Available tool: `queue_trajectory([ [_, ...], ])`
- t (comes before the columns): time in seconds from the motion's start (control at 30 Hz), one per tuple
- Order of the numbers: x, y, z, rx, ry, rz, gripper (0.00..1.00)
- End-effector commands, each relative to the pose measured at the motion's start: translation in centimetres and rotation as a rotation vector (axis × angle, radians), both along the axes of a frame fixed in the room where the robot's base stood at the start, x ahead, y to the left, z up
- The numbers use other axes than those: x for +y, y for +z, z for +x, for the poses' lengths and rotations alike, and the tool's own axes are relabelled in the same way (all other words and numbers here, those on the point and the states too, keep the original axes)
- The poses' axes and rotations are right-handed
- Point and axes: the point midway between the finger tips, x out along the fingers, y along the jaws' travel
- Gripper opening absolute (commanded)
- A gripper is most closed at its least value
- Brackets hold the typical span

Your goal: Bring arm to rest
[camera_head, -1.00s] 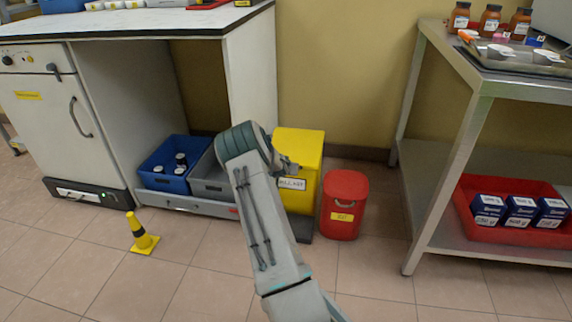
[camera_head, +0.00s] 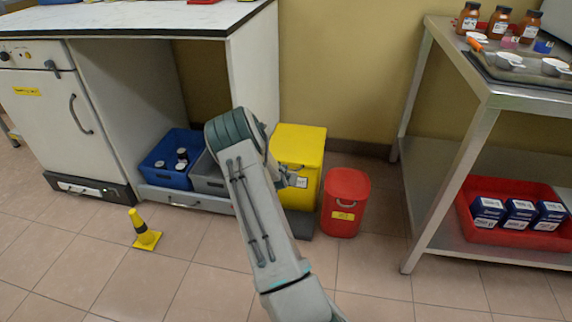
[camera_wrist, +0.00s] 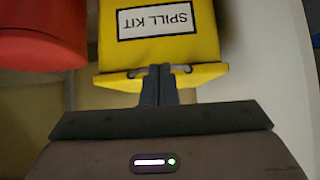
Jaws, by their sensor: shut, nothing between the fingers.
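My arm (camera_head: 262,215) rises from the bottom of the head view and bends at its elbow in front of the yellow bin. My gripper (camera_wrist: 154,72) shows in the wrist view with its two fingers together and nothing between them. Its fingertips overlap the lower edge of the yellow spill kit bin (camera_wrist: 160,45) in that view; I cannot tell if they touch. In the head view the gripper is mostly hidden behind my arm, with a small grey part showing before the yellow bin (camera_head: 305,150).
A red bin (camera_head: 345,205) stands right of the yellow one. A white bench (camera_head: 255,70) with a blue crate (camera_head: 155,178) under it is at left. A metal table (camera_head: 470,150) with a red tray (camera_head: 545,240) is at right. A yellow post (camera_head: 142,232) stands on the floor.

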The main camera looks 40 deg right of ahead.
Motion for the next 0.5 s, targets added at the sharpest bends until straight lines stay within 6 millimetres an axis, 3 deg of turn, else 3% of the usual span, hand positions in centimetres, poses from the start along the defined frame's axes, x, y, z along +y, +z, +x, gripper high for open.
queue_trajectory([
  [0.13, 1.2, -0.7, -1.3, 0.001, -0.001, 0.001, 0.0],
  [0.37, 1.7, -1.2, -1.8, 0.0, -0.002, -0.001, 0.0],
  [0.5, 2.0, -0.3, -1.7, 0.0, 0.0, 0.004, 0.0],
])
